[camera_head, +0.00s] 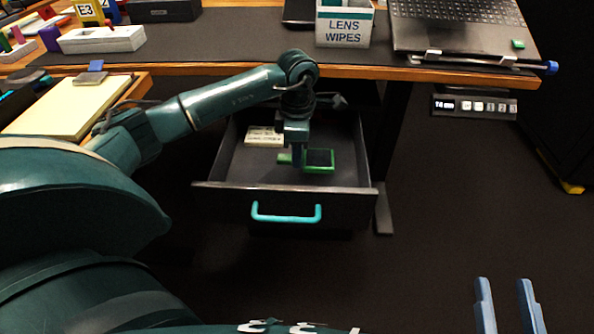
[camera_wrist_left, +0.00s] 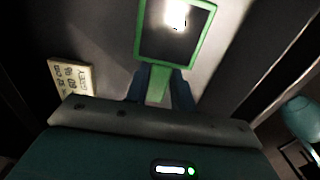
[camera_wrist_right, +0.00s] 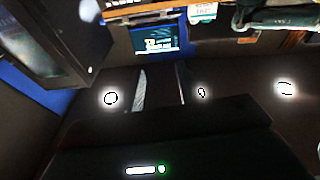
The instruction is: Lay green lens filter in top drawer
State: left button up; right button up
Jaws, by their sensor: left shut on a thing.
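The green lens filter (camera_head: 319,160) has a square green frame with a dark pane and a short green tab. It is inside the open drawer (camera_head: 340,207), which has a turquoise handle. My left gripper (camera_head: 298,160) reaches down into the drawer and is shut on the tab. The left wrist view shows the filter (camera_wrist_left: 175,62) ahead of my left fingers (camera_wrist_left: 160,85). Whether the filter touches the drawer floor I cannot tell. My right gripper (camera_head: 507,300) is low at the right, fingers apart and empty; they also show in the right wrist view (camera_wrist_right: 160,88).
A pale labelled card or block (camera_head: 264,136) lies in the drawer, left of and behind the filter. The desk (camera_head: 240,45) above holds a lens wipes box (camera_head: 344,25) and a laptop (camera_head: 460,28). Dark floor right of the drawer is clear.

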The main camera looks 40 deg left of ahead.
aim_at(297, 179)
pick_arm(q)
notch_tip(297, 179, down, 5)
jog(key=shift+b, duration=0.9)
jog(key=shift+f, duration=0.25)
jog(key=shift+r, duration=0.1)
pick_arm(e)
jog(key=shift+w+r+n+t+y, duration=0.25)
jog(key=shift+r+n+t+y, duration=0.15)
jog(key=shift+r, duration=0.25)
pick_arm(q)
jog(key=shift+f, duration=0.2)
jog(key=o, duration=1)
pick_arm(e)
jog(key=shift+r, duration=0.1)
